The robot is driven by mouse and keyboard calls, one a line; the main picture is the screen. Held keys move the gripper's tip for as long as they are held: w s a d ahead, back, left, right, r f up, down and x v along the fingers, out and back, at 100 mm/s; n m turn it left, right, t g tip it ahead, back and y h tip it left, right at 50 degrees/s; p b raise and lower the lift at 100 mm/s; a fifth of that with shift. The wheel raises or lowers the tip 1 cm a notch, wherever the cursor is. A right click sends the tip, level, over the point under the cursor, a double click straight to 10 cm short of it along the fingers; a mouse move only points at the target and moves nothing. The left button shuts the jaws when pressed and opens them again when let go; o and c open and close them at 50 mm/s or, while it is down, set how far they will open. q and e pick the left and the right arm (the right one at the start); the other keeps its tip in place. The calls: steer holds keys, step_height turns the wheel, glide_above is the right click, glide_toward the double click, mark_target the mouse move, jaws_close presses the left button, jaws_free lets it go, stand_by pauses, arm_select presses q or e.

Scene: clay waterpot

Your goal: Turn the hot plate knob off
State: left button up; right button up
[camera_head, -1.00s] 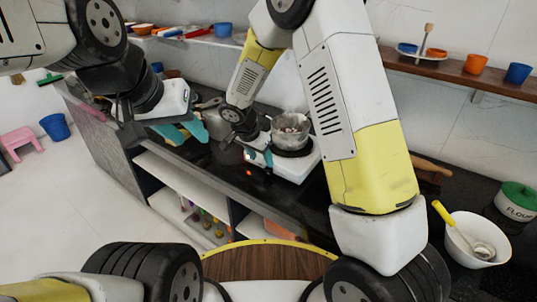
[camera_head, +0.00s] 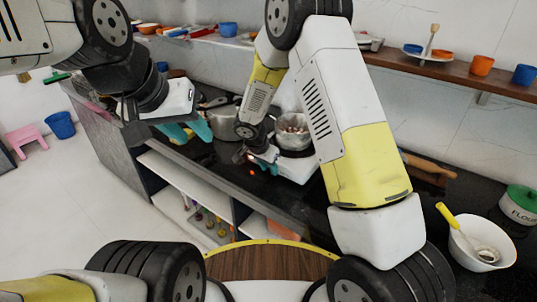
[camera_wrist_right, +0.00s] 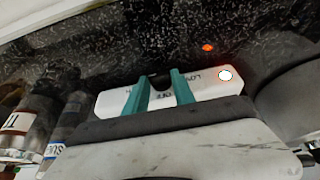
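The white hot plate (camera_head: 299,168) stands on the dark counter with a clear pot (camera_head: 293,131) on it. In the right wrist view the hot plate's front panel (camera_wrist_right: 214,83) carries printed lettering, partly covered, and a bright red-edged light (camera_wrist_right: 225,75). A dark knob (camera_wrist_right: 160,83) shows between the two teal fingertips of my right gripper (camera_wrist_right: 160,92). The fingers are apart, one on each side; contact cannot be told. In the head view my right gripper (camera_head: 263,158) is at the hot plate's front. My left gripper (camera_head: 187,132) is open and empty left of it.
A grey metal pot (camera_head: 222,121) stands on the counter left of the hot plate. A rolling pin (camera_head: 430,167), a white bowl (camera_head: 482,243) and a flour canister (camera_head: 519,205) are to the right. A wooden shelf (camera_head: 440,68) runs along the wall.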

jaws_close()
steer(key=shift+a, duration=0.1)
steer(key=shift+w+a+g+h, duration=0.2)
steer(key=shift+g+h, duration=0.4)
steer(key=shift+w+a+f+n+g+h, duration=0.1)
steer(key=shift+w+a+n+g+h, duration=0.2)
steer(key=shift+g+h, duration=0.5)
steer(key=shift+a+f+n+g+h, duration=0.1)
steer(key=shift+n+g+h, duration=0.3)
steer(key=shift+h, duration=0.8)
steer(key=o, duration=1)
jaws_free()
